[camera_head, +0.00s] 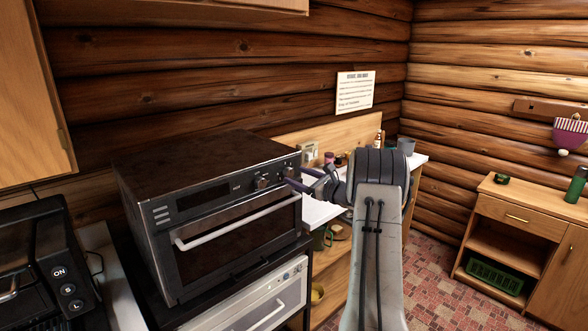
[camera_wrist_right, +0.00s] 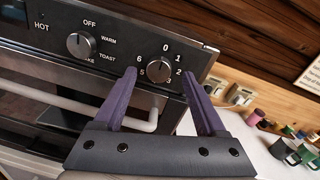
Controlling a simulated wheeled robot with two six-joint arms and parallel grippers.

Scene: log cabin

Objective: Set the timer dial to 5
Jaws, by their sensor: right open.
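The timer dial (camera_wrist_right: 158,70) is a round silver-grey knob on the dark front panel of the toaster oven (camera_head: 215,205). In the wrist view, white numbers 0, 1, 2, 3, 5 and 6 show around it. Its pointer is too small to read with certainty. My right gripper (camera_wrist_right: 160,73) is open, with one purple finger on each side of the dial in the picture. I cannot tell whether either finger touches it. In the head view my right gripper (camera_head: 312,186) is at the right end of the oven's front. My left gripper is not in view.
A second knob (camera_wrist_right: 80,44), marked OFF, WARM and TOAST, sits left of the timer dial. The white oven door handle (camera_wrist_right: 75,98) runs below. Mugs (camera_wrist_right: 285,151) and small jars stand on the counter to the right. A low wooden cabinet (camera_head: 530,223) stands farther right.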

